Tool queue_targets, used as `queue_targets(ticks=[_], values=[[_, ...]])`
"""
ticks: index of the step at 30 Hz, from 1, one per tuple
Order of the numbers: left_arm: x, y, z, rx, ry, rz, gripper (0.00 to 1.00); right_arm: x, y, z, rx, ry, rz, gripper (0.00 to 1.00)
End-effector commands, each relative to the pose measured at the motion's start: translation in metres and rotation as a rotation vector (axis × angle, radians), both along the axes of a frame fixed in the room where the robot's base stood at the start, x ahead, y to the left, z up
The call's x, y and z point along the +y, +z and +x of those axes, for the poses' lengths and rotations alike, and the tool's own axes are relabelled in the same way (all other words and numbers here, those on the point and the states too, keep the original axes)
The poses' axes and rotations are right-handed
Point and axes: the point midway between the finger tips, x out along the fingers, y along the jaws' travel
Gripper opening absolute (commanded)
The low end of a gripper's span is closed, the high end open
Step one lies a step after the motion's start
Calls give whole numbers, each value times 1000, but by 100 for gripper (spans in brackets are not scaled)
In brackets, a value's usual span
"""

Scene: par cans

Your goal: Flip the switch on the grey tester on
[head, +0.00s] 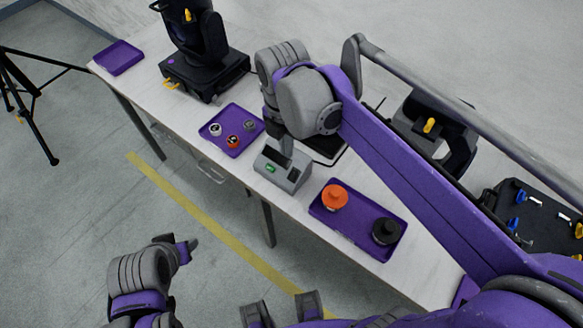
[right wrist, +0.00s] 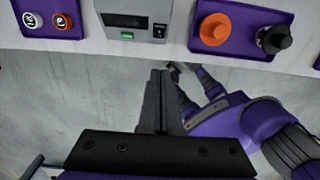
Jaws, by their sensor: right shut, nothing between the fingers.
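The grey tester (head: 267,161) stands on the table near its front edge. In the right wrist view the tester (right wrist: 106,33) has a dark display, a green lit patch (right wrist: 127,36) and a small black switch (right wrist: 159,31); I cannot tell the switch's position. My right gripper (head: 286,150) is shut and empty, pointing down at the tester's back part in the head view. In the right wrist view its fingertips (right wrist: 160,72) show below the switch; I cannot tell whether they touch the tester. My left gripper (head: 281,308) is low, off the table's front, fingers apart.
A purple tray (head: 208,131) with small round parts lies left of the tester. Another purple tray (head: 357,231) holds an orange knob (head: 335,197) and a black one (head: 386,231) on the right. A black stage light (head: 197,55) stands farther back left.

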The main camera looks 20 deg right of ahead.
Motion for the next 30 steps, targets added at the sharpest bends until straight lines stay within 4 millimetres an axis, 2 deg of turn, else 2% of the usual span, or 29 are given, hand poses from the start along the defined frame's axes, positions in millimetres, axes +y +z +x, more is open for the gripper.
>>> queue_targets(ticks=[7,11,14,24,30], values=[[0,0,0,0,0,0,50,0,-1,0,-1,-3,1,0],[0,-1,0,1,0,0,50,0,-11,0,-1,-4,1,0],[0,-3,-1,1,0,0,50,-1,-27,0,-1,-4,1,0],[0,-10,-3,5,0,0,50,-2,-99,1,-1,-5,1,0],[0,-9,-2,5,0,0,50,-18,-120,13,-2,-8,0,0]])
